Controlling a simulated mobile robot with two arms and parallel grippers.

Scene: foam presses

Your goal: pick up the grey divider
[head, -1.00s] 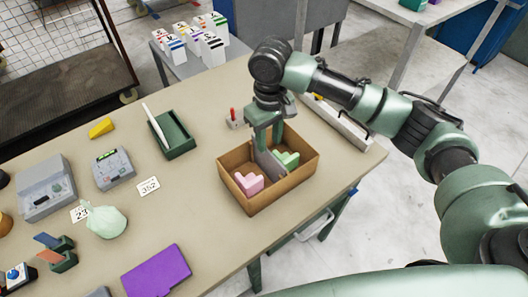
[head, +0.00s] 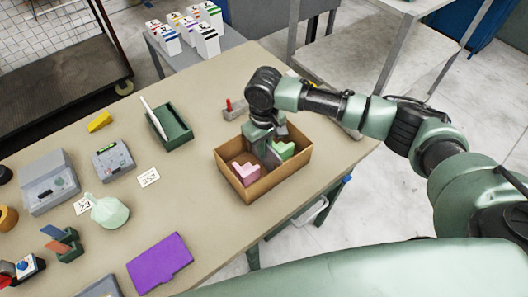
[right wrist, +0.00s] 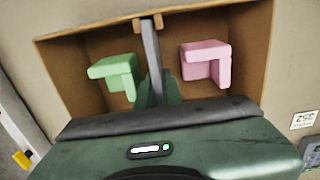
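The grey divider (head: 271,157) stands upright in a brown open box (head: 287,182), between a pink piece (head: 245,173) and a green piece (head: 284,149). In the right wrist view the divider (right wrist: 151,52) runs away from my gripper, with the green piece (right wrist: 115,72) on its left and the pink piece (right wrist: 206,62) on its right. My right gripper (head: 264,140) is down in the box at the divider. Its fingertips are mostly hidden, and I cannot tell whether they are closed on it. My left gripper is not in view.
A dark green tray (head: 172,131) with a white stick stands left of the box. A small grey block with a red peg (head: 230,105) is behind the box. A purple folder (head: 160,263) lies at the front. The table between the folder and the box is clear.

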